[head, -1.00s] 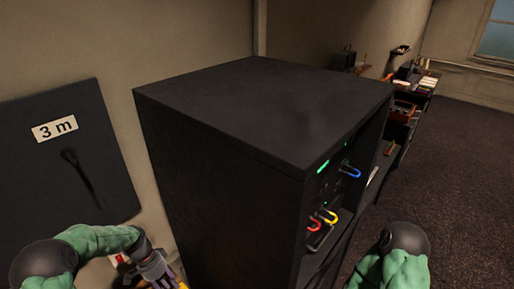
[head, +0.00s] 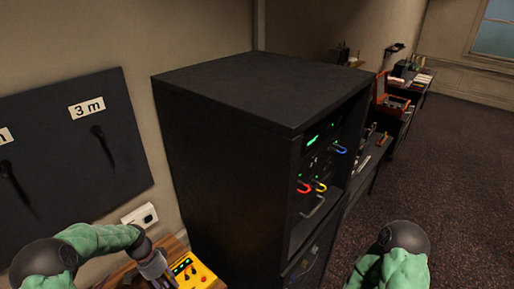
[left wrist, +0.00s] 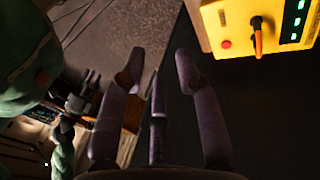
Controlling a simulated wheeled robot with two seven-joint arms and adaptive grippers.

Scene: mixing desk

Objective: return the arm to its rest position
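My left arm comes in at the lower left of the head view, with its gripper (head: 158,272) low beside the black cabinet and near a yellow box (head: 198,278). In the left wrist view the left gripper's purple-grey fingers (left wrist: 157,75) are spread open with nothing between them. The yellow box (left wrist: 218,28) also shows there at the upper right, apart from the fingers, with a red button and an orange-black lever. My right arm shows at the lower right of the head view, bent at a dark joint; its gripper is out of the frame.
The tall black cabinet (head: 225,150) fills the middle, with coloured cable loops on its right side. A black wall board (head: 60,150) with a "3 m" label hangs at left above a white wall socket (head: 140,214). Carpeted floor (head: 445,170) is clear at right.

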